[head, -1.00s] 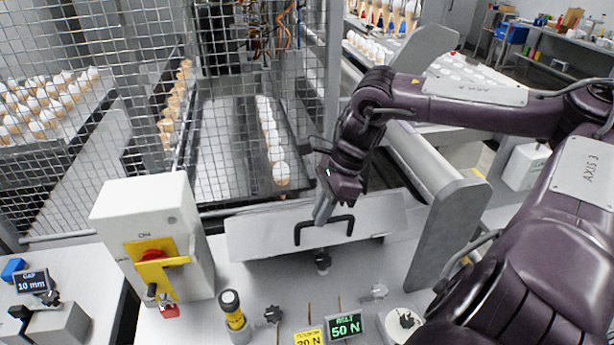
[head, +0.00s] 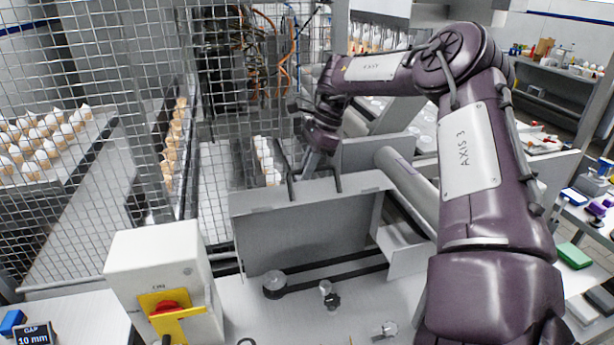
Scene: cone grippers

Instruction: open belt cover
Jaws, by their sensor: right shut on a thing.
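The grey belt cover (head: 270,235) is raised and stands steeply up behind the machine's deck. Its underside faces me. The black handle (head: 336,181) shows at the cover's top edge. My right gripper (head: 310,170) is at the handle, shut on it; the fingers are partly hidden behind the arm's wrist and the cover's edge. Below the cover, a dark belt (head: 345,277) runs across the opened space, with a round pulley (head: 274,283) at its left. My left gripper is not in view.
A white switch box (head: 150,260) with a red and yellow knob (head: 172,310) stands left of the cover. A wire mesh fence (head: 90,100) rises behind. A grey roller (head: 405,185) lies to the right of the cover.

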